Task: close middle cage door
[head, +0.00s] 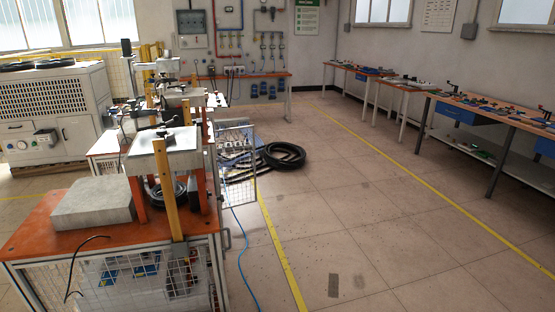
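The middle cage door (248,181) appears as a light wire-mesh panel beside the middle bench. It stands swung out into the aisle, open, with the cage contents partly showing behind it. Its hinge side is partly hidden by the near bench. The near cage (185,283) has mesh sides under an orange bench top (40,235). Neither of my grippers is in view.
A coil of black hose (283,156) lies on the floor just beyond the door. A blue cable (241,262) runs along the floor near the benches. The aisle (340,200) right of the yellow line is clear. Workbenches (455,99) line the right wall.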

